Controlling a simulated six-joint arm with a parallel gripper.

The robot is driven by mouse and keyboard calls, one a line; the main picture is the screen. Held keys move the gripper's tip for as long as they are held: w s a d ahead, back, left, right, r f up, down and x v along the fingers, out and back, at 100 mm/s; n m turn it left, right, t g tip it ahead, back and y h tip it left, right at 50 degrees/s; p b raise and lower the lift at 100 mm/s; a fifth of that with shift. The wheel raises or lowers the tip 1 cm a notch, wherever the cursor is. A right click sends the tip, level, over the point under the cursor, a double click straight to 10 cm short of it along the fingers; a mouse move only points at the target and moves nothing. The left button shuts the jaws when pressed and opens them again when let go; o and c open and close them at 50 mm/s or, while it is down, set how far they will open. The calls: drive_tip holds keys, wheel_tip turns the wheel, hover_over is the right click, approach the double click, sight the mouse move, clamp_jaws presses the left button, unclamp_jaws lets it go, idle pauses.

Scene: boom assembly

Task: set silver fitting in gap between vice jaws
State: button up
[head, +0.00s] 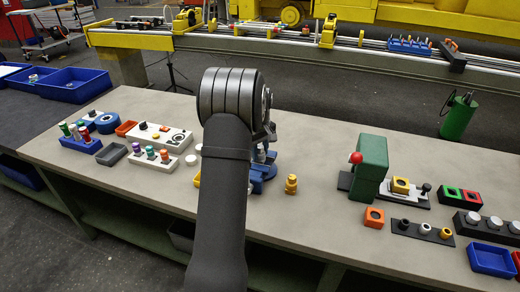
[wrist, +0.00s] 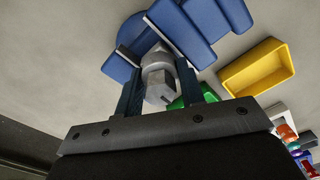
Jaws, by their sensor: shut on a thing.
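The silver fitting (wrist: 157,82) is between the two fingers of my gripper (wrist: 158,92) in the wrist view, and the gripper is shut on it. The blue vice (wrist: 205,20) is just beyond the fitting, with its jaws on either side of a gap. The fitting overlaps the near end of that gap in the picture; I cannot tell whether it is seated there or held just above.
A yellow tray (wrist: 258,68) lies beside the vice, and a green piece (wrist: 190,97) shows behind a finger. A brass fitting (head: 291,185) stands right of the vice. A green press (head: 370,168) is further right. Bare bench (head: 318,205) lies between them.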

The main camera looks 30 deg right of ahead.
drive_tip(key=shift+f, duration=0.35)
drive_tip(key=o, duration=1)
drive_tip(key=shift+o, duration=0.2)
drive_tip(key=shift+r, duration=3.45)
wheel_tip(320, 180, down, 7)
drive_tip(key=shift+f, duration=0.1)
drive_tip(key=shift+r, duration=0.55)
